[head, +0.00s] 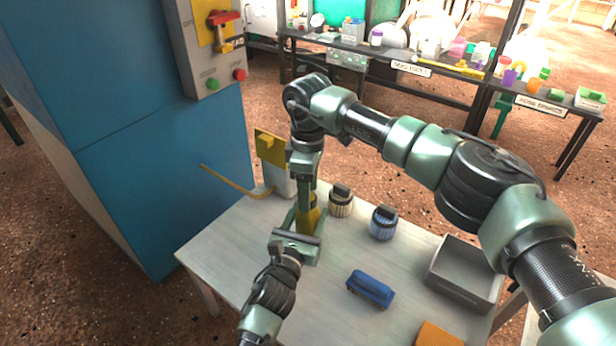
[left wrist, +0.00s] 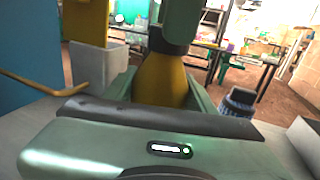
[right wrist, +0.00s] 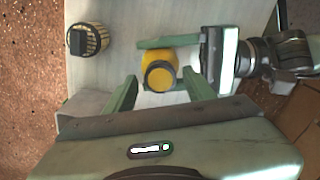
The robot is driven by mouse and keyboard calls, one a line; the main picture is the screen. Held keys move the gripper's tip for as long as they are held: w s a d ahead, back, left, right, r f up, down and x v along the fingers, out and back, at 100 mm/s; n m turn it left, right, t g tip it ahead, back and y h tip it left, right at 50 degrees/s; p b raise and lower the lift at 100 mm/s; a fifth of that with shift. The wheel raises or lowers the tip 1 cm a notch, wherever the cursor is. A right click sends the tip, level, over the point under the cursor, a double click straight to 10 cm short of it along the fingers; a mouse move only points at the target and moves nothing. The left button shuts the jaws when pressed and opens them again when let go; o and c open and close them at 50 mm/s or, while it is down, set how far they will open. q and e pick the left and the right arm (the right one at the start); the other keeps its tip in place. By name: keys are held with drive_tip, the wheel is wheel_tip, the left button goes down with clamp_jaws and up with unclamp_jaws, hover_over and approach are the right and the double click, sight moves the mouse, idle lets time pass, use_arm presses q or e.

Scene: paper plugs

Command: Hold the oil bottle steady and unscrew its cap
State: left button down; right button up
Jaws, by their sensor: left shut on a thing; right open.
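The oil bottle (head: 314,217) is yellow and stands upright on the table, mostly hidden behind my grippers in the head view. My left gripper (head: 303,232) is shut around its body from the side; the left wrist view shows the yellow body (left wrist: 163,82) between its fingers. My right gripper (head: 307,190) points straight down over the bottle. In the right wrist view its fingers are apart, one on each side of the dark round cap (right wrist: 160,76), with gaps visible. The cap is on the bottle and is hidden in the head view.
A beige ribbed jar (head: 341,204) and a blue ribbed jar (head: 383,224) stand right of the bottle. A blue brush (head: 371,289), a grey open box (head: 466,268) and an orange item (head: 438,335) are farther right and nearer. A white-and-yellow container (head: 275,170) stands behind.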

drive_tip(key=shift+f, duration=0.6)
clamp_jaws()
